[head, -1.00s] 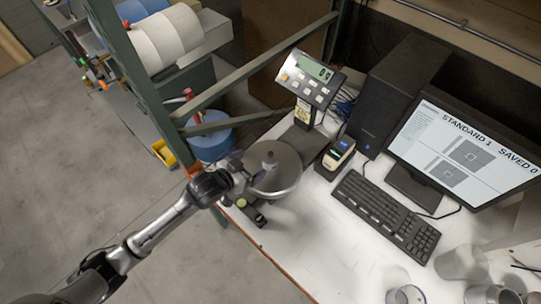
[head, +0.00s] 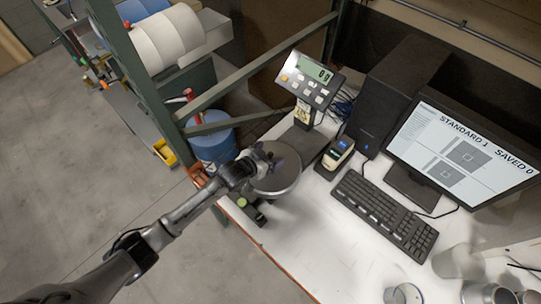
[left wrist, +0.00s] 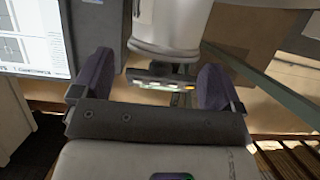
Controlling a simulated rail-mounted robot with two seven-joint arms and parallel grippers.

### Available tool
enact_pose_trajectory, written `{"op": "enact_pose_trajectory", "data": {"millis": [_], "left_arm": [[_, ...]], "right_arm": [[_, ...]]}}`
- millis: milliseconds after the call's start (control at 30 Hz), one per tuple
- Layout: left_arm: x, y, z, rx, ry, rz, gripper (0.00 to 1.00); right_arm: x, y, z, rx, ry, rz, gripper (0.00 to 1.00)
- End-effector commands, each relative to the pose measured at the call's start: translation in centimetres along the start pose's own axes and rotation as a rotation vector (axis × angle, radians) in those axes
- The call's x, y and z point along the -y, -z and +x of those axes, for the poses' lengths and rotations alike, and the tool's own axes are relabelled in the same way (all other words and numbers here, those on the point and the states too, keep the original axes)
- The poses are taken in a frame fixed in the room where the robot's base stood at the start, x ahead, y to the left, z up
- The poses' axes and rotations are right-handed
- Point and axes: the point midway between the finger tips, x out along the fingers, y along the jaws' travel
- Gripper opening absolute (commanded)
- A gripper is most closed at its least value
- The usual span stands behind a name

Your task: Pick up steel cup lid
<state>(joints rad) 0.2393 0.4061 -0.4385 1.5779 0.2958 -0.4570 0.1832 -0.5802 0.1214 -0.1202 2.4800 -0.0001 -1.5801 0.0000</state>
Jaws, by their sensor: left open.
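A pale steel cylinder, seemingly a cup (left wrist: 172,20) with a lid-like band (left wrist: 165,47) at its near end, shows top centre in the left wrist view. I cannot clearly tell lid from cup. My left gripper (head: 277,155) is over the round scale pan (head: 278,182) in the head view, where it hides most of what stands there. In the left wrist view its two dark fingers (left wrist: 156,80) are spread apart, with nothing between them; the cylinder lies just beyond the tips. My right gripper is not in view.
The scale's display (head: 311,76) stands behind the pan; a small handheld device (head: 338,155) is to its right. The keyboard (head: 386,215), monitor (head: 465,150) and several cups (head: 457,262) fill the right side. A green rack post (head: 150,75) stands left. The table's front middle is clear.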

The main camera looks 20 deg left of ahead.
Motion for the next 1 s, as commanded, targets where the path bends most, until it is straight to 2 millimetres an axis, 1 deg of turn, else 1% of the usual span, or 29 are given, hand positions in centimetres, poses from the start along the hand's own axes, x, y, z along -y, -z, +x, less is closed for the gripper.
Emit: {"op": "enact_pose_trajectory", "data": {"millis": [267, 367, 867, 1000], "left_arm": [[-0.04, -0.02, 0.23, 0.0, 0.0, 0.0, 0.92], [-0.03, -0.02, 0.22, 0.0, 0.0, 0.0, 0.84], [-0.02, -0.01, 0.21, 0.0, 0.0, 0.0, 0.36], [-0.01, 0.0, 0.21, 0.0, 0.0, 0.0, 0.36]], "right_arm": [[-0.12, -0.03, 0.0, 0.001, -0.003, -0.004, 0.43], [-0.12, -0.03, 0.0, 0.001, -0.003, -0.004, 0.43], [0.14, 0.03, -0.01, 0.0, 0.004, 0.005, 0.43], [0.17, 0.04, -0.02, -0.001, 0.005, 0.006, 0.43]]}}
